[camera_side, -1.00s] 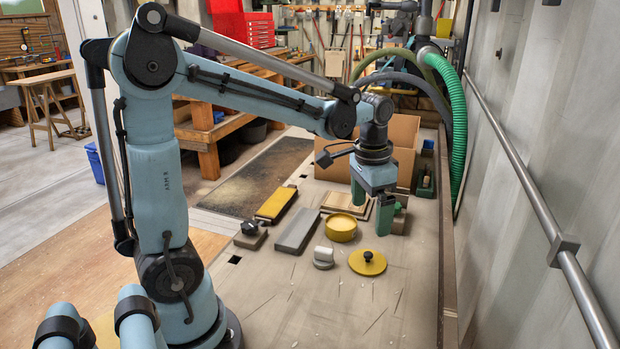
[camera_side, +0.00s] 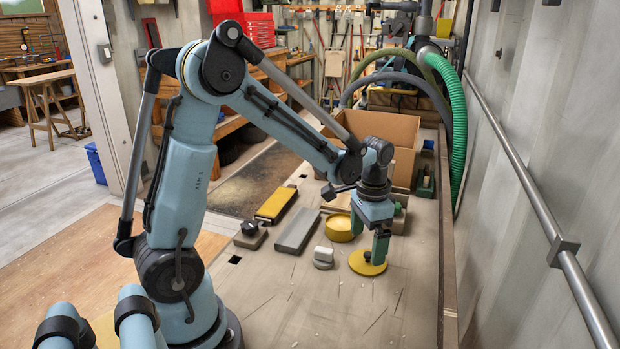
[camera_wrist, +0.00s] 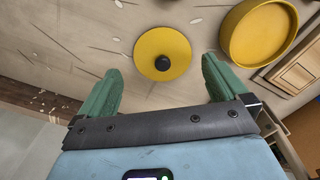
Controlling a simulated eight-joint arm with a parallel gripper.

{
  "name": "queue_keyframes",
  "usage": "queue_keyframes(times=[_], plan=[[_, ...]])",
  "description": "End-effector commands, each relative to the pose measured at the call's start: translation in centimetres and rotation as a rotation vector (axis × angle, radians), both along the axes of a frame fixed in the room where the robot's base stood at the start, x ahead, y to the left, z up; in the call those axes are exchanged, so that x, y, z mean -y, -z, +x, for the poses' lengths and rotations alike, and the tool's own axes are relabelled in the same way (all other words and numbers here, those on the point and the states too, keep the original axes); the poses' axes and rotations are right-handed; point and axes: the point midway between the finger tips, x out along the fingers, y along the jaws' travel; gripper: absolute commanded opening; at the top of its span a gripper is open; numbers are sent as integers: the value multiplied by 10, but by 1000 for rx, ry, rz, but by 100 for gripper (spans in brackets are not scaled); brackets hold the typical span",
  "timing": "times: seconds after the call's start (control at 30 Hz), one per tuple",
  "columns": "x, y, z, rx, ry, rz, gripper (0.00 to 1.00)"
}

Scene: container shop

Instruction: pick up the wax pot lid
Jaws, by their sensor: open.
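The wax pot lid (camera_side: 362,266) is a flat yellow disc with a black knob, lying on the bench. It also shows in the wrist view (camera_wrist: 148,48), ahead of the fingertips and between their lines, with its knob clear. My gripper (camera_side: 368,246) has green fingers and is low over the lid; in the side view a finger partly covers the lid and its knob. In the wrist view my gripper (camera_wrist: 160,72) is open with nothing between its fingers. The yellow wax pot (camera_side: 338,230) stands open just behind the lid, and shows at the wrist view's upper right (camera_wrist: 232,50).
A white-and-grey block (camera_side: 323,257) sits left of the lid. A grey slab (camera_side: 297,232), a yellow-topped block (camera_side: 276,204) and a dark-knobbed block (camera_side: 250,234) lie further left. A cardboard box (camera_side: 395,140) stands behind. The bench in front of the lid is clear.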

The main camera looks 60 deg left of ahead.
Motion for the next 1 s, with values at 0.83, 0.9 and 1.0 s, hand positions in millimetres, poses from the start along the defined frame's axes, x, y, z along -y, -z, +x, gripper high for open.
queue_keyframes(times=[0.83,0.9,1.0], plan=[[-2,45,1,0,0,0,72],[-2,45,1,0,0,0,62],[-2,45,1,0,0,0,62]])
